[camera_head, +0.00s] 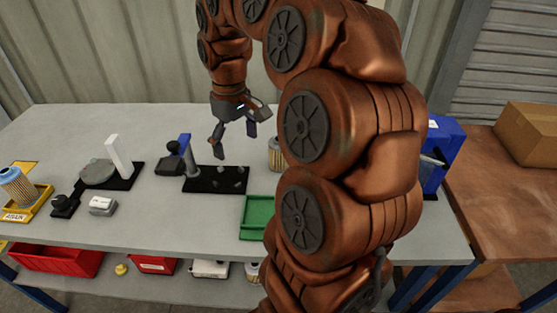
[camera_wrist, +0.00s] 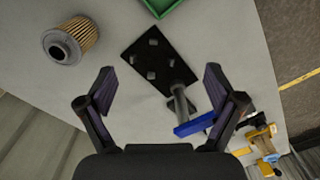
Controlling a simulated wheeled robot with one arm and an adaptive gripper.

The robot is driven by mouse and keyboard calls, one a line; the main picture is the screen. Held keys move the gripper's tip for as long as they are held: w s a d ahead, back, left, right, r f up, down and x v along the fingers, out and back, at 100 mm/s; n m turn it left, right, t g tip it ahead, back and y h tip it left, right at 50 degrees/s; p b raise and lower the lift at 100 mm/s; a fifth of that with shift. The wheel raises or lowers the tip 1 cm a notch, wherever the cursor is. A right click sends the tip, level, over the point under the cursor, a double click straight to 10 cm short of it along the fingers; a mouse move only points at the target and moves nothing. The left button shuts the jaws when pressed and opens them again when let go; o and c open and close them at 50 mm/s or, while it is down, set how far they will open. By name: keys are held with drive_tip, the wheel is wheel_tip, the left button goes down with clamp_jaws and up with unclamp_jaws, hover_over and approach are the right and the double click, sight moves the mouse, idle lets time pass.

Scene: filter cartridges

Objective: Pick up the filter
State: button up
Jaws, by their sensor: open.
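A tan pleated filter (camera_wrist: 86,32) with a dark end cap stands on the grey table at the upper left of the wrist view. In the head view this filter (camera_head: 274,155) is partly hidden behind my arm. My gripper (camera_head: 234,143) is open and empty above the table, behind the black fixture plate (camera_head: 206,185). In the wrist view my gripper (camera_wrist: 158,76) has its fingers spread wide, with the filter beyond and left of the left finger, not between them. Another filter (camera_head: 18,186) sits tilted in a yellow tray labelled DRAIN at the far left.
The black plate has several short pegs and a post with a blue handle (camera_head: 184,142). A green tray (camera_head: 257,229) lies in front of the plate. A grey disc fixture with a white upright (camera_head: 118,155) stands left. A blue bin (camera_head: 443,140) stands at the right.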

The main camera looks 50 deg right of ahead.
drive_tip(key=m+b, duration=0.2)
hover_over(279, 146)
drive_tip(key=w+d, duration=0.1)
drive_tip(key=d, duration=0.1)
drive_tip(key=f, duration=0.3)
drive_tip(key=shift+w+a+f, duration=0.15)
drive_tip(key=shift+a+f, duration=0.1)
drive_tip(key=shift+d+f, duration=0.1)
drive_tip(key=shift+f, duration=2)
drive_tip(key=shift+f+p, duration=0.45)
drive_tip(key=shift+f, duration=1.25)
drive_tip(key=c, duration=1.2)
